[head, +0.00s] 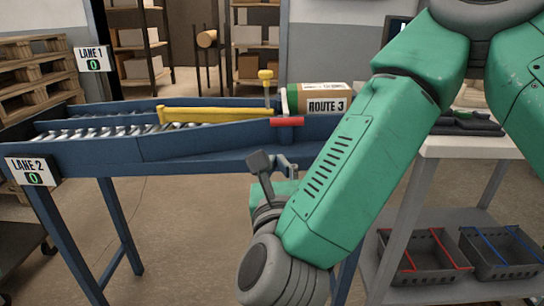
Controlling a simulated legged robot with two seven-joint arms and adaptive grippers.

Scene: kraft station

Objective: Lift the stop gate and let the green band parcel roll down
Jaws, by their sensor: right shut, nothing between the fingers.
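The stop gate (286,121) shows a red handle bar and a pale upright at the right end of the blue conveyor. The parcel (299,89), a brown box with a green band, sits just behind it. A "ROUTE 3" label (327,106) shows at its front; I cannot tell whether it is on the box. My right arm hides what lies right of the parcel. My right gripper (273,164) is shut and empty, in front of the conveyor's side and below the red handle, apart from it. My left gripper is out of view.
A yellow diverter bar (215,115) with a yellow knob (265,75) lies across the rollers (110,133). Signs mark lane 1 (94,60) and lane 2 (32,171), each reading 0. A cart (458,147) with dark baskets (420,258) stands right.

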